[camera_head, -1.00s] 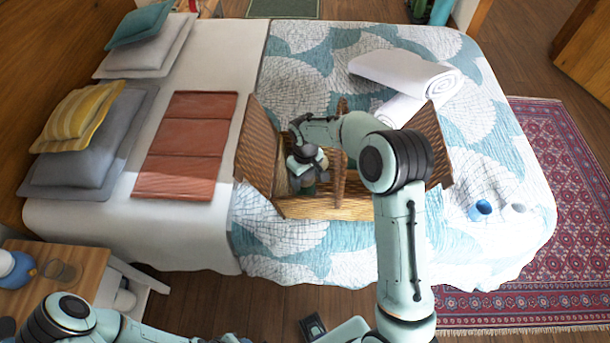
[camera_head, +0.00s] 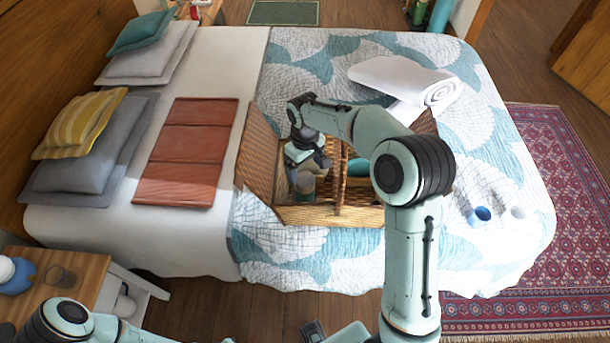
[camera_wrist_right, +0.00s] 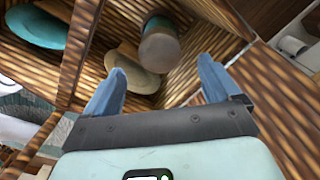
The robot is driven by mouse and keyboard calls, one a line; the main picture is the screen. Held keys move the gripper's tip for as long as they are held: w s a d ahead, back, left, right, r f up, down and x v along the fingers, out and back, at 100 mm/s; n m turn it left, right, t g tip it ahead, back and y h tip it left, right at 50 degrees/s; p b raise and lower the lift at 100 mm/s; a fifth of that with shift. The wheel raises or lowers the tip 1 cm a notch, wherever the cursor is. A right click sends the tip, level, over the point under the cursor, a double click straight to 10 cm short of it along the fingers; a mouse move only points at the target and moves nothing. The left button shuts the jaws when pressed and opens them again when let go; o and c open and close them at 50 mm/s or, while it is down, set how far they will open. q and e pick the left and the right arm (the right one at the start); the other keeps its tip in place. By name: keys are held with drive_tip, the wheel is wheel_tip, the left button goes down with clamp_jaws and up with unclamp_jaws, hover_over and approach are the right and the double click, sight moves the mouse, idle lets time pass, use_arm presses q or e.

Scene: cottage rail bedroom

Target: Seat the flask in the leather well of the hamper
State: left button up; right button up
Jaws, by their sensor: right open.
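The wicker hamper (camera_head: 290,215) stands on the bed with both lids open and a handle across its middle. My right gripper (camera_head: 308,168) is over its left compartment, open and empty. In the right wrist view, the two blue fingers of my right gripper (camera_wrist_right: 160,85) are spread apart. Past them, a cylinder with a grey-brown end and a teal body, seemingly the flask (camera_wrist_right: 160,48), is inside the hamper, touching neither finger. Tan rounded shapes (camera_wrist_right: 128,58) lie beside it, perhaps the leather well; I cannot tell whether the flask sits in it.
A teal item (camera_head: 358,168) lies in the hamper's right compartment. Rolled white towels (camera_head: 405,78) lie behind it. A red-brown folded panel (camera_head: 188,150) lies to the left.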

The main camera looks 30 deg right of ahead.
drive_tip(key=shift+r, duration=1.65)
drive_tip(key=shift+f, duration=0.1)
